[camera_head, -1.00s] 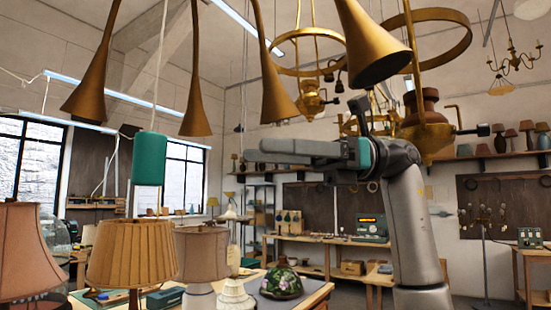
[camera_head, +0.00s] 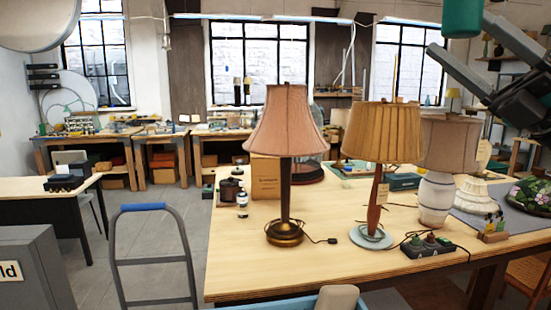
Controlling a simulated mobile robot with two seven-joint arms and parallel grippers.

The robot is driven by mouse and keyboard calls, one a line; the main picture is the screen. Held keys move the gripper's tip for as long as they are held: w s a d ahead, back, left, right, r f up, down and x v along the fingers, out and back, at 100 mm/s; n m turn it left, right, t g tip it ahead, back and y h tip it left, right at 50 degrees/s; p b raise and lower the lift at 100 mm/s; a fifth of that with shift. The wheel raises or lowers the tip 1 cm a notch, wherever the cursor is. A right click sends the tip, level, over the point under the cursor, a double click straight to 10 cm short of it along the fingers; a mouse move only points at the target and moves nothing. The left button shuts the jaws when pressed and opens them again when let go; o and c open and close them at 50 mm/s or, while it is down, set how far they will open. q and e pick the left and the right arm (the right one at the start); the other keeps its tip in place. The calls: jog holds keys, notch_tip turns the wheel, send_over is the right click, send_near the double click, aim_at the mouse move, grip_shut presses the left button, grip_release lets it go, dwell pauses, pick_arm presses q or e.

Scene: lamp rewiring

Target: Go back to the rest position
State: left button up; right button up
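My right gripper (camera_head: 460,36) is at the upper right, raised above the level of the lamps. Its two dark grey fingers are spread and point up and left, with nothing seen clamped between them. A green hanging cylinder (camera_head: 462,17) shows near the fingertips; I cannot tell whether they touch. My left gripper is not in view. On the wooden table (camera_head: 260,285) stand a pink-shaded lamp (camera_head: 287,122), a pleated tan-shaded lamp (camera_head: 383,133) and a lamp with a white base (camera_head: 436,197).
A cardboard box (camera_head: 265,176), a small bottle (camera_head: 242,203) and a dark power strip (camera_head: 428,245) are on the table. A floral dome shade (camera_head: 531,195) lies at the right. A grey frame with a blue handle (camera_head: 143,207) stands left of the table. Floor shows beyond it.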

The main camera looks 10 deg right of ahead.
jog(key=w+f+m+t+h, duration=0.7)
jog(key=f+m+t+h, duration=0.3)
jog(key=m, duration=0.5)
notch_tip(320, 180, down, 30)
jog(key=m+g+h, duration=0.6)
jog(key=m+h, duration=0.8)
jog(key=m, duration=0.5)
jog(key=s+a+f+m+g, duration=0.35)
jog(key=s+f+g, duration=0.35)
jog(key=s+f, duration=0.5)
jog(key=s+a+f+g+y, duration=0.2)
jog(key=s+a+f+g, duration=0.45)
jog(key=s+f, duration=0.6)
jog(key=s+f+b, duration=0.3)
jog(key=f+b, duration=0.4)
jog(key=f, duration=2)
jog(key=s+d+f+g+b, duration=0.2)
jog(key=s+f+b, duration=0.4)
jog(key=s+f, duration=0.9)
notch_tip(320, 180, down, 4)
jog(key=shift+s+f, duration=0.1)
jog(key=shift+s, duration=0.1)
jog(key=shift+c, duration=0.3)
